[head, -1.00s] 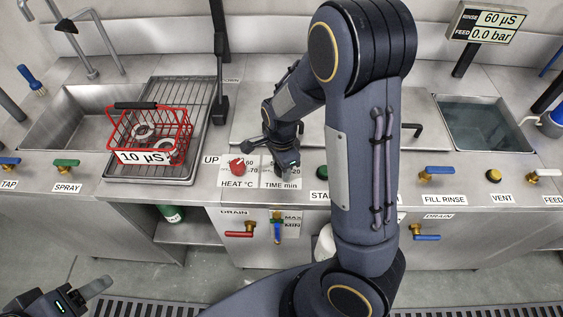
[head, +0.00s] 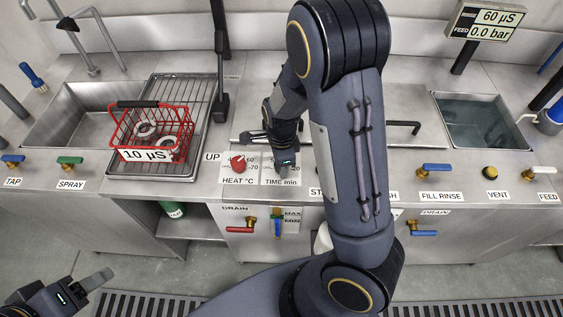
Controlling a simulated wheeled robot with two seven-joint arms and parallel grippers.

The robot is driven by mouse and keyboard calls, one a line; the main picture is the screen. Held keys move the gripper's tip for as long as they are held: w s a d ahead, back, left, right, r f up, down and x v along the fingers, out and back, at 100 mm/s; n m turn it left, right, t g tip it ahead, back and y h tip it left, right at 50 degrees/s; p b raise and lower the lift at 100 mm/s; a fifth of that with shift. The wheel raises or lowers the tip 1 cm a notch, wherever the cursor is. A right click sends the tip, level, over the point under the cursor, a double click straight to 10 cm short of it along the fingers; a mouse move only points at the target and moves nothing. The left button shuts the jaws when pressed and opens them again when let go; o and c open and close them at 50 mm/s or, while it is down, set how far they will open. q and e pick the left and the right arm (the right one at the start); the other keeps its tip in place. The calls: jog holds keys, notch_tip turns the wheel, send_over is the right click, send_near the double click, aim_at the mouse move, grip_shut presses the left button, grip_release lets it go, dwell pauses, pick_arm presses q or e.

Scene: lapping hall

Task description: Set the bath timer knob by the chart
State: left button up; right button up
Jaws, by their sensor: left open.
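The TIME min dial plate (head: 268,175) is on the counter front edge, right of the red HEAT knob (head: 238,163). My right gripper (head: 285,168) is over the TIME dial, pointing down. It hides the time knob and much of the scale, so I cannot tell whether it touches the knob or how its jaws stand. My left gripper (head: 92,287) is at the bottom left, open and empty, away from the counter. No chart can be made out in this view.
A red basket (head: 183,130) labelled 10 µS, with ring-shaped parts, stands on the drain rack (head: 197,92). Sinks lie at both ends. Valve handles, including the blue fill rinse (head: 436,167), line the front. A readout (head: 488,22) shows 60 µS and 0.0 bar.

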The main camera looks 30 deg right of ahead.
jog(key=o, duration=1)
notch_tip(320, 180, up, 8)
jog(key=shift+f+p, duration=0.1)
jog(key=shift+p, duration=0.55)
jog(key=s+a+r+n+t+y, duration=0.2)
jog(key=s+r+n, duration=0.4)
jog(key=s+n, duration=0.2)
jog(key=s+a+r+n+t+y, duration=0.1)
jog(key=s+a+r+n+t, duration=0.1)
jog(key=s+r+n, duration=0.4)
jog(key=s+n+t, duration=0.1)
jog(key=s+n, duration=0.2)
jog(key=n, duration=0.2)
jog(key=shift+r+n+t+y, duration=0.3)
jog(key=shift+n+y, duration=0.1)
